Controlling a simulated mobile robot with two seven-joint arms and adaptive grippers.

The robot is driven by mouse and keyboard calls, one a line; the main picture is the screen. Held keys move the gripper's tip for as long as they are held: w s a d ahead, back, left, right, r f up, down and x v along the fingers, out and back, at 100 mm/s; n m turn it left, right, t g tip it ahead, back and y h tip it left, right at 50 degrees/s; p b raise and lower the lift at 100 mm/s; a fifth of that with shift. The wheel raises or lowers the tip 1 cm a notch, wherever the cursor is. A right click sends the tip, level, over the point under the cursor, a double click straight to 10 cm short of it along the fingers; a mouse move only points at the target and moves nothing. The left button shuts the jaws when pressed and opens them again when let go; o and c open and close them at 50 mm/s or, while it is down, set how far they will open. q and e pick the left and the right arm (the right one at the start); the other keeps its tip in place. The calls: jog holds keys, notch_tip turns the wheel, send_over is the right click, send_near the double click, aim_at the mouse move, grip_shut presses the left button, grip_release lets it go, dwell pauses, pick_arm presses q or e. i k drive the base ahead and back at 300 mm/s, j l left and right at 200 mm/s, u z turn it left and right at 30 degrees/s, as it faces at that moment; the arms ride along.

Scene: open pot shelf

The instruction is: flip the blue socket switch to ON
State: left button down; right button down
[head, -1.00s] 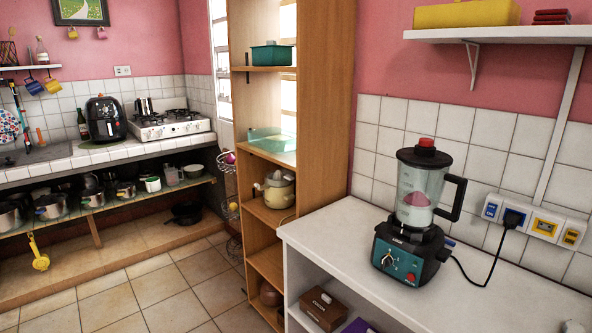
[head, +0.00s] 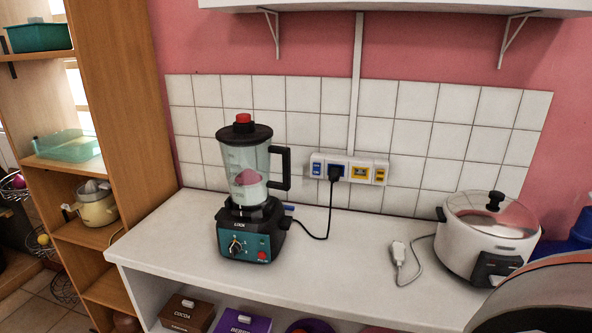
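A white socket strip (head: 349,181) is fixed to the tiled wall above the counter, right of the blender. The blue switch (head: 317,168) is at its left end, beside a blue socket (head: 327,170) that holds a black plug (head: 335,173). A yellow socket (head: 361,173) and a yellow switch (head: 380,176) are on the right half. The switch positions are too small to tell. Neither gripper shows in the head view.
A blender (head: 247,200) stands on the white counter (head: 340,277), its black cord (head: 329,215) running to the plug. A rice cooker (head: 480,240) stands right, its loose plug (head: 398,252) on the counter. A large curved grey object (head: 545,300), unclear what, fills the lower right corner.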

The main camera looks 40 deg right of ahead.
aim_at(316, 166)
jog(key=i+z, duration=0.25)
jog(key=i, duration=0.2)
jog(key=i+j+z, duration=0.25)
jog(key=i, duration=0.15)
